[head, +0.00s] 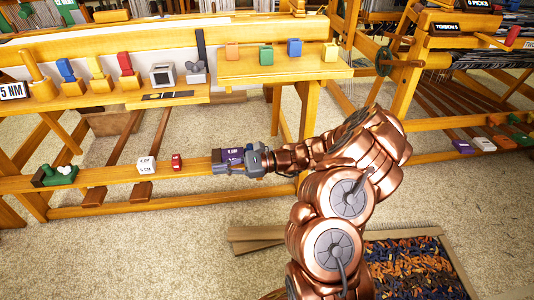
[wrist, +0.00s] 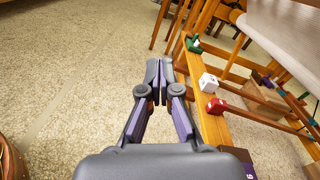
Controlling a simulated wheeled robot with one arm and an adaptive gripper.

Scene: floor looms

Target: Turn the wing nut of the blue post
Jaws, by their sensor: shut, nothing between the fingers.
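In the head view, a blue-topped piece (head: 66,70) stands on the upper shelf at the left, beside yellow and red ones. A blue block (head: 294,47) stands on the raised shelf further right. I cannot tell which is the blue post, and no wing nut is clear on either. My gripper (head: 216,168) is low over the lower beam, beside a purple block (head: 232,156), well below both shelves. In the wrist view my gripper (wrist: 160,75) is shut, its fingertips together with nothing between them. Neither blue piece is clear in that view.
The lower beam (head: 112,173) carries a white cube (head: 146,164), a red block (head: 177,161) and a green piece (head: 57,175). The wrist view also shows the white cube (wrist: 208,82) and red block (wrist: 216,106). Carpet (wrist: 75,90) at the left is clear.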

